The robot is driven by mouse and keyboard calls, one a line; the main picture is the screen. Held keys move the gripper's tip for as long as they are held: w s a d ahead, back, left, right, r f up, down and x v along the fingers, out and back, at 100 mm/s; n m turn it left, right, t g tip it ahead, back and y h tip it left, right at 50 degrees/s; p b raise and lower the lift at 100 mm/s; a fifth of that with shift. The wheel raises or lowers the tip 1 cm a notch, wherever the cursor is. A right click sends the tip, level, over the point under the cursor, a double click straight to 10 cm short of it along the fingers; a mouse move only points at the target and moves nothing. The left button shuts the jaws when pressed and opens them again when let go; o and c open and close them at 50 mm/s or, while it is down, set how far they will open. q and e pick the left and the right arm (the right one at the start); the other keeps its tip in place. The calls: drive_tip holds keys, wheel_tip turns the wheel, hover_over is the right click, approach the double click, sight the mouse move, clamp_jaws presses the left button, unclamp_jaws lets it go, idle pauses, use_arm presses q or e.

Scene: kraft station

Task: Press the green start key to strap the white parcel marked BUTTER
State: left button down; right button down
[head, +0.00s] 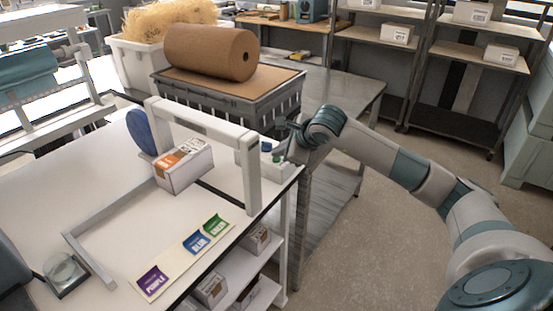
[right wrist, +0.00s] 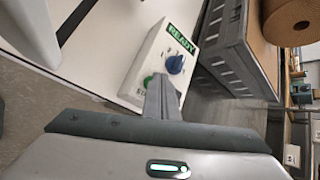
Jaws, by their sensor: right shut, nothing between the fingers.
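The white parcel (head: 183,170) with an orange label sits on the white bench beside the strapping arch (head: 207,122); its lettering is too small to read surely. The control box (head: 250,157) stands at the bench's right edge. In the right wrist view the control box (right wrist: 152,42) shows a green READY display (right wrist: 182,40), a blue knob (right wrist: 174,64) and the green start key (right wrist: 148,80), partly hidden by my fingers. My right gripper (right wrist: 161,84) is shut and empty, its tips close by the key; I cannot tell whether they touch it. My left gripper is out of view.
A grey crate (head: 215,103) bearing a brown paper roll (head: 210,52) stands just behind the box. A card with purple, blue and green labels (head: 170,275) lies at the bench front. A blue disc (head: 140,131) stands left of the arch. Open floor (head: 350,255) lies right.

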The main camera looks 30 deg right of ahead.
drive_tip(key=shift+f, duration=0.25)
drive_tip(key=shift+r, duration=0.15)
idle(0.4)
drive_tip(key=shift+r, duration=0.8)
wheel_tip(320, 180, up, 5)
drive_tip(key=shift+f+p, duration=0.1)
drive_tip(key=shift+p, duration=0.8)
drive_tip(key=shift+s, duration=0.1)
